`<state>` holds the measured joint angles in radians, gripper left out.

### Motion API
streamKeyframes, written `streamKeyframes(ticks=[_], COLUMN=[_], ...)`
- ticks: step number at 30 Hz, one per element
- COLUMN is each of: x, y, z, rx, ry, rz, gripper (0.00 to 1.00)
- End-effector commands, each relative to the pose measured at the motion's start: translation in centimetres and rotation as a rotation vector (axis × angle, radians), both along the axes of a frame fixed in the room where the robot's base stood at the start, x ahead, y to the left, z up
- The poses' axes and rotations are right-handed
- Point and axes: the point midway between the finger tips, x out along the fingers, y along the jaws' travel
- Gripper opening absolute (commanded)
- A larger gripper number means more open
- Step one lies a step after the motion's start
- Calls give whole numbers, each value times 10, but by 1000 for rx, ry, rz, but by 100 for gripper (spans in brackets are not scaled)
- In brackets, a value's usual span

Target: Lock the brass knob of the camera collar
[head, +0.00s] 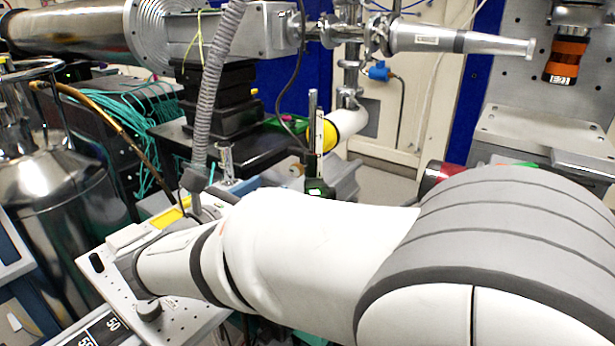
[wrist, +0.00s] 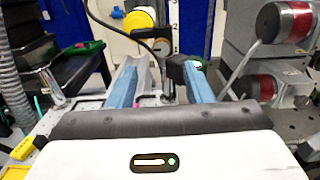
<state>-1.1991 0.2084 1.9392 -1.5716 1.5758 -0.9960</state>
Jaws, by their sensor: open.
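Beyond the right fingertip is a small black device (wrist: 175,68) with a green light. It also shows in the head view (head: 316,188), beside an upright scale. In the head view my white arm hides most of the gripper. An orange and black camera-like cylinder (head: 566,55) hangs at the upper right, far from my gripper.
A metal beam pipe (head: 450,40) crosses the top. A ribbed grey hose (head: 214,80) hangs near my wrist. A steel vessel (head: 50,180) stands left. Red and dark cylinders (wrist: 285,22) are to the right of my fingers. A perforated plate (head: 150,310) lies below my arm.

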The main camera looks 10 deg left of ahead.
Motion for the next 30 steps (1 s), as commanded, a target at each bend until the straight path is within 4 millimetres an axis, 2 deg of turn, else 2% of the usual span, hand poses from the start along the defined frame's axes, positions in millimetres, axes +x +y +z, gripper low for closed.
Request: streamKeyframes(ticks=[9,13,24,30], x=[49,63,70,70], y=[-23,-28,-32,-32], z=[-1,-1,0,0], rx=[3,3,3,3], ry=[1,1,2,2], rz=[-11,-11,-11,-12], gripper=[46,46,46,30])
